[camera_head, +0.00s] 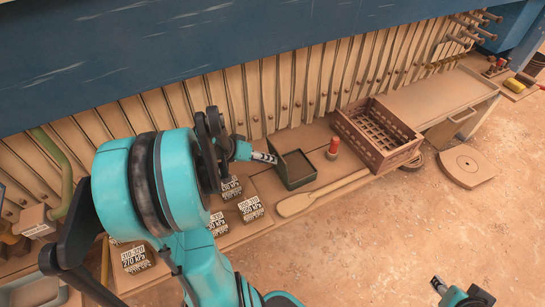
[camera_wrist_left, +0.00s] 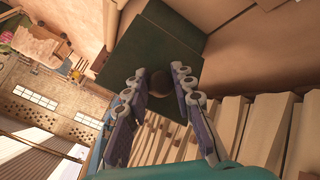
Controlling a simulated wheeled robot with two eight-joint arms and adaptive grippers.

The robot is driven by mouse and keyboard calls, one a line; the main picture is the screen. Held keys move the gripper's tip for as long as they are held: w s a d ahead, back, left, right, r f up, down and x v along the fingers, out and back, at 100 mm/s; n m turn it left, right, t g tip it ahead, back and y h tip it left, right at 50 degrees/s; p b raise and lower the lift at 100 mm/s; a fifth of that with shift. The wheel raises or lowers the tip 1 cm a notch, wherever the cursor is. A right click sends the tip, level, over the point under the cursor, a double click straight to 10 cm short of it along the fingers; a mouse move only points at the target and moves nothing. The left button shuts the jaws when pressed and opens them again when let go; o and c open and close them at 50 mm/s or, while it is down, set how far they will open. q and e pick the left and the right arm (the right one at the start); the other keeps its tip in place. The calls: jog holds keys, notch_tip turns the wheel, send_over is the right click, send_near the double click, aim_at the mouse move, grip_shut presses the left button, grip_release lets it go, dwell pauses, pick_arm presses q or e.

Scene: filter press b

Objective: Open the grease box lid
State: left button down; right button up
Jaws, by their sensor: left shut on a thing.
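The dark green grease box (camera_head: 298,182) stands on the low ledge in the middle of the head view. My left gripper (camera_head: 268,157) is at its left upper edge. In the left wrist view, my left gripper (camera_wrist_left: 160,88) has its two padded fingers on either side of a round dark knob (camera_wrist_left: 160,83), with dark green panels (camera_wrist_left: 150,45) of the box behind it. It is shut on this knob. The lid's exact angle is hard to tell. My right gripper (camera_head: 440,286) shows only partly, at the bottom right, away from the box.
A red-topped cylinder (camera_head: 334,146) and a brown slatted crate (camera_head: 402,151) stand right of the box. A wooden paddle (camera_head: 300,203) lies in front. Several labelled blocks (camera_head: 250,208) lie to the left. The pleated press plates (camera_head: 290,90) rise close behind.

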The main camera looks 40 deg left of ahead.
pick_arm(q)
jog(key=shift+s+a+f+t+b, duration=0.45)
jog(key=shift+s+f+t+b, duration=0.1)
jog(key=shift+f+t+b, duration=0.1)
jog(key=c, duration=1.6)
grip_release()
jog(key=o, duration=0.3)
jog(key=shift+a, duration=0.25)
jog(key=shift+o, duration=0.2)
jog(key=shift+d, duration=0.15)
jog(key=shift+r, duration=0.1)
